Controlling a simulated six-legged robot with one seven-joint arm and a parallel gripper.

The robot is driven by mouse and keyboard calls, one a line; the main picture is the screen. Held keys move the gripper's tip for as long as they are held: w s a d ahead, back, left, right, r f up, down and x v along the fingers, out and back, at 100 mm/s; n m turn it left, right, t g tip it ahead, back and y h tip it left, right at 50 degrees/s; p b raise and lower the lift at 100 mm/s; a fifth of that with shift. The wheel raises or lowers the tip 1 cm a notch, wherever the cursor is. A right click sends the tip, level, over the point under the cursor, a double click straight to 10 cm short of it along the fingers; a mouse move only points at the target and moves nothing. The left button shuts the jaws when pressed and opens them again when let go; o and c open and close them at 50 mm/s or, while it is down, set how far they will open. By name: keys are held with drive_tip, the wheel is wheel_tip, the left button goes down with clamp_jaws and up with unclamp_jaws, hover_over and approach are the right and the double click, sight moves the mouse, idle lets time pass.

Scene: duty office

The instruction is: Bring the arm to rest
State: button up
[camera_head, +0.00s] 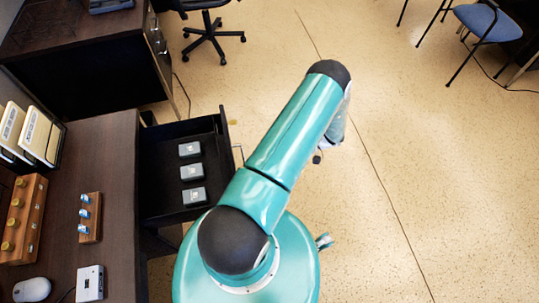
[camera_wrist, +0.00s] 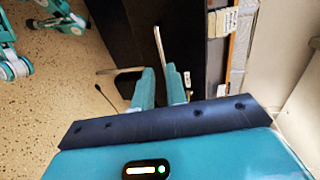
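My teal arm (camera_head: 286,135) rises from my body and reaches forward, with its far part bending down beyond the dark elbow. My gripper is mostly hidden behind the arm in the head view. In the wrist view my gripper (camera_wrist: 160,72) shows two teal fingers with a narrow gap between them, and I see nothing held there. The open drawer (camera_head: 221,134) of the desk is left of the arm and holds three grey boxes (camera_head: 191,172). A pale metal bar, likely the drawer handle (camera_wrist: 159,47), shows beyond the fingertips; I cannot tell the distance.
The dark desk (camera_head: 112,160) on the left carries folders (camera_head: 40,136), a wooden block with yellow knobs (camera_head: 22,217), a small rack with blue pieces (camera_head: 89,217), a mouse (camera_head: 32,289) and a white box (camera_head: 89,283). A blue chair (camera_head: 478,20) stands far right. Floor right of the arm is clear.

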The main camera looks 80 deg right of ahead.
drive_tip(key=shift+d+r, duration=0.1)
idle(0.6)
drive_tip(key=w+d+r+n+g+y, duration=0.2)
drive_tip(key=w+d+r+g+y, duration=0.15)
drive_tip(key=w+r, duration=0.45)
drive_tip(key=w+a+r+n+g+h, duration=0.1)
drive_tip(key=w+a+r+n+g, duration=0.3)
drive_tip(key=w+r, duration=0.7)
drive_tip(key=w+a+r+n+g+h, duration=0.1)
drive_tip(key=w+a+r+g, duration=0.45)
drive_tip(key=w+r, duration=0.55)
drive_tip(key=w+a+r+n+h, duration=0.2)
drive_tip(key=w+a+r, duration=0.25)
drive_tip(key=a, duration=0.45)
drive_tip(key=w+a+r+n+h, duration=0.25)
drive_tip(key=a+r, duration=0.35)
drive_tip(key=a, duration=0.3)
drive_tip(key=s+a+r+n+t+h, duration=0.1)
drive_tip(key=s+a+r+t, duration=0.1)
drive_tip(key=a, duration=0.6)
drive_tip(key=s+a+r+n+t+h, duration=0.1)
drive_tip(key=a+r, duration=0.3)
drive_tip(key=a, duration=0.4)
drive_tip(key=shift+s+t, duration=0.5)
drive_tip(key=shift+s, duration=0.2)
